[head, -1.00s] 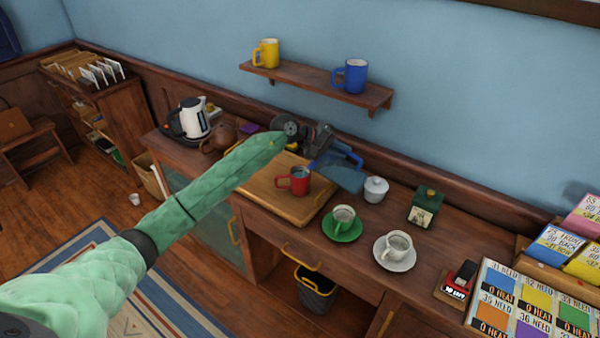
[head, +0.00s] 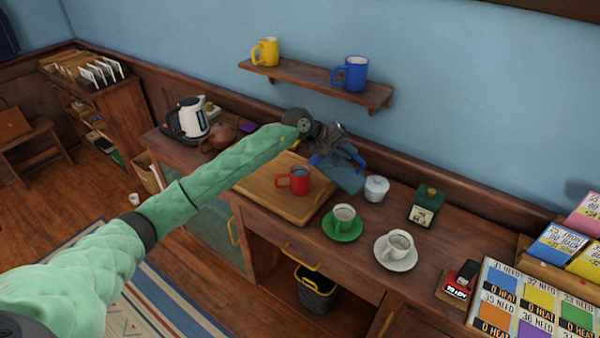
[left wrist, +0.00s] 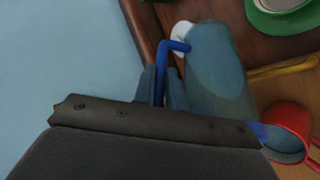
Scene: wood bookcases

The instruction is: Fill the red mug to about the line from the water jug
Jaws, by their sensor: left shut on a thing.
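The red mug (head: 296,181) stands upright on the wooden board; part of it shows at the lower right of the left wrist view (left wrist: 290,118). The clear bluish water jug (head: 343,176) is held tilted behind and to the right of the mug. My left gripper (head: 332,139) is shut on its blue handle (left wrist: 170,62). In the left wrist view the jug's body (left wrist: 215,70) runs down toward the mug, and its blue lip end overlaps the mug's edge in the picture. I cannot make out the line, the mug's water level or any stream. My right gripper is not in view.
The wooden board (head: 262,192) lies on the counter. A lidded white pot (head: 376,188), a green cup on a saucer (head: 343,222) and a white cup (head: 397,248) stand to the right. A kettle (head: 192,118) stands left. A shelf (head: 318,82) with two mugs hangs above.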

